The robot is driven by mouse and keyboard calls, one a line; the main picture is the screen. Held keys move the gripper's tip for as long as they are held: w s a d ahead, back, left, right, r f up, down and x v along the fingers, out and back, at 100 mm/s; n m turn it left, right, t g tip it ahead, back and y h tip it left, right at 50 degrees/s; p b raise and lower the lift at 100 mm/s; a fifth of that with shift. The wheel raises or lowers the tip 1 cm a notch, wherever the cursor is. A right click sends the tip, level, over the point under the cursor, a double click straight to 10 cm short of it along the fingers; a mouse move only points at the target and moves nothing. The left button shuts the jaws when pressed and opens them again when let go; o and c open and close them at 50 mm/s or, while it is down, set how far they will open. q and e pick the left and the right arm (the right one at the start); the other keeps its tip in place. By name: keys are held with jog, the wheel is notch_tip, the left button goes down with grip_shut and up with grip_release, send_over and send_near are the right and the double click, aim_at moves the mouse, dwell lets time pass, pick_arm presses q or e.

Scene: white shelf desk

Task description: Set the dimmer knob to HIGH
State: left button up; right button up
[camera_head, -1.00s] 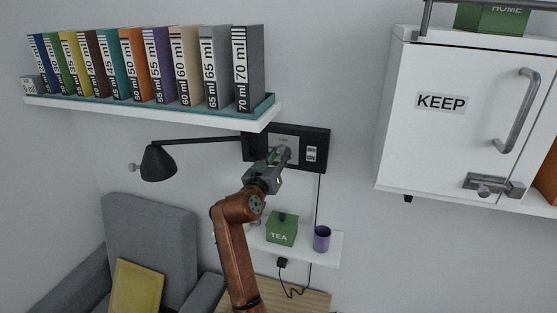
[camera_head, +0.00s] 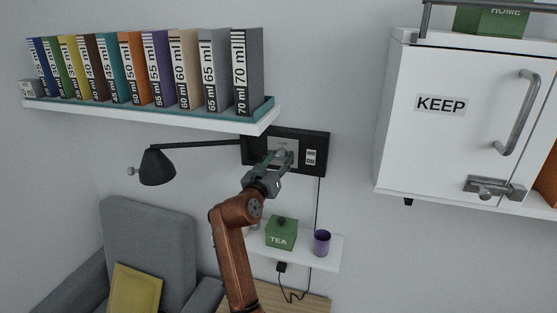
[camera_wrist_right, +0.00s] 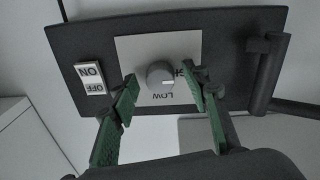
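The dimmer knob (camera_wrist_right: 160,75) is a round grey knob with a short white mark on its face, at lower right in the right wrist view. It sits on a light plate (camera_wrist_right: 135,50) on a dark wall panel (camera_head: 318,140). A LOW label shows upside down just below the knob; a second label at its right is partly hidden by a finger. My right gripper (camera_wrist_right: 160,97) is open, its green fingers on either side of the knob with gaps. In the head view my right gripper (camera_head: 281,162) covers the knob. My left gripper is not in view.
An ON/OFF switch (camera_wrist_right: 91,78) is beside the plate. A black lamp (camera_head: 157,165) has its arm reaching the panel. A shelf of binders (camera_head: 150,118) overhangs at upper left. A green TEA box (camera_head: 281,235) and purple cup (camera_head: 321,243) stand on a small shelf below.

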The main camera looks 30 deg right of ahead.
jog(key=shift+a, duration=0.1)
jog(key=v, duration=1.2)
